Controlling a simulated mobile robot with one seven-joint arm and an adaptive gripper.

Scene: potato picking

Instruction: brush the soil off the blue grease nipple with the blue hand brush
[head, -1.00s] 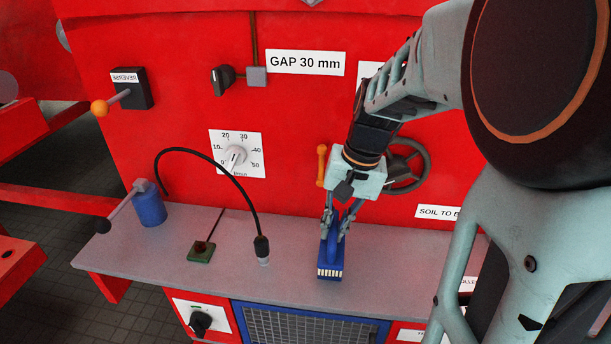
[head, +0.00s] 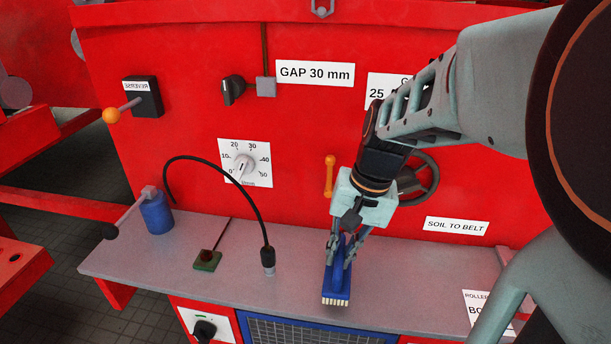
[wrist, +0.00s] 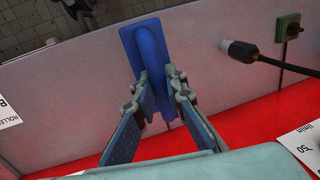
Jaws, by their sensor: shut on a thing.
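My gripper (head: 341,252) is shut on the blue hand brush (head: 337,286), with its fingers on both sides of the handle. The brush's pale bristles face the front of the grey shelf, near its front edge; I cannot tell whether they touch it. In the wrist view the brush (wrist: 150,50) shows from behind between the fingers (wrist: 157,82). I cannot make out a blue grease nipple in either view. A green block (head: 207,261) with a dark reddish-brown top sits on the shelf to the left.
A black hose ends in a metal-tipped coupler (head: 268,262) standing on the shelf (head: 150,262), left of the brush. A blue canister (head: 156,216) with a lever stands at the left end. An orange handle (head: 329,176) and handwheel (head: 418,178) are on the red panel behind my gripper.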

